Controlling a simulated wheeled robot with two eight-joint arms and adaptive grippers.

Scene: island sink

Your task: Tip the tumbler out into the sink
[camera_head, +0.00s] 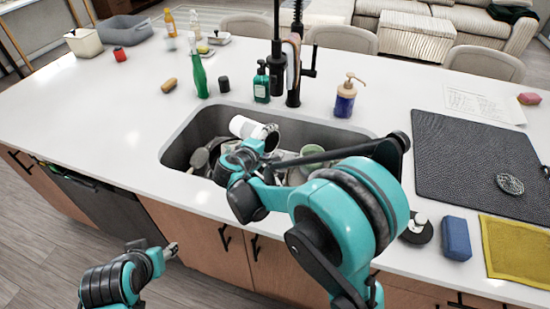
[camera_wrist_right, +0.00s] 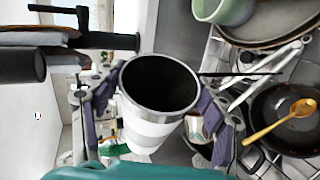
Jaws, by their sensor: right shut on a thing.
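The white tumbler (camera_head: 243,126) is tilted onto its side over the sink (camera_head: 186,130). Its metal rim and dark mouth face right in the head view. In the right wrist view the tumbler (camera_wrist_right: 150,132) shows its mouth toward the camera, its inside dark, with no contents visible. My right gripper (camera_wrist_right: 155,112) is shut around its side, a finger on either side; in the head view the gripper (camera_head: 254,140) is partly hidden by my arm. My left gripper (camera_head: 171,250) is low at the left, in front of the cabinets, away from the tumbler; its jaws are too small to judge.
Pans, plates and a green cup (camera_wrist_right: 225,10) lie in the sink. A drying mat (camera_head: 465,150) lies right.

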